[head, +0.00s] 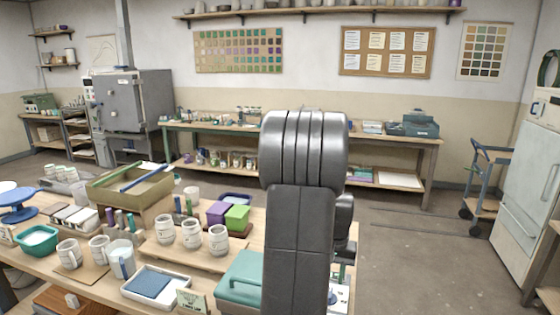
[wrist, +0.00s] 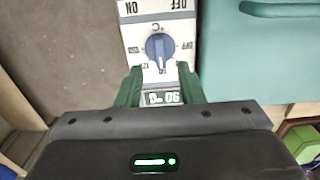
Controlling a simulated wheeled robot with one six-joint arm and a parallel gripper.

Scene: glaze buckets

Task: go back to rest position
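My gripper (wrist: 161,78) shows in the wrist view with its two green fingers spread apart and nothing held between them. Beyond the fingertips lies a white control panel (wrist: 133,40) with a round blue-grey dial (wrist: 159,47), ON and OFF marks and a °C mark. A small display with lit digits (wrist: 163,98) shows between the fingers. In the head view my dark arm stands upright in front of the table and hides my gripper. Part of the white panel (head: 341,294) shows beside the arm's right edge.
A teal case (head: 240,277) lies just left of my arm; it also shows in the wrist view (wrist: 250,60). Several cups (head: 191,232), a white tray (head: 135,284), a green box (head: 237,218) and a wooden crate (head: 130,190) crowd the table.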

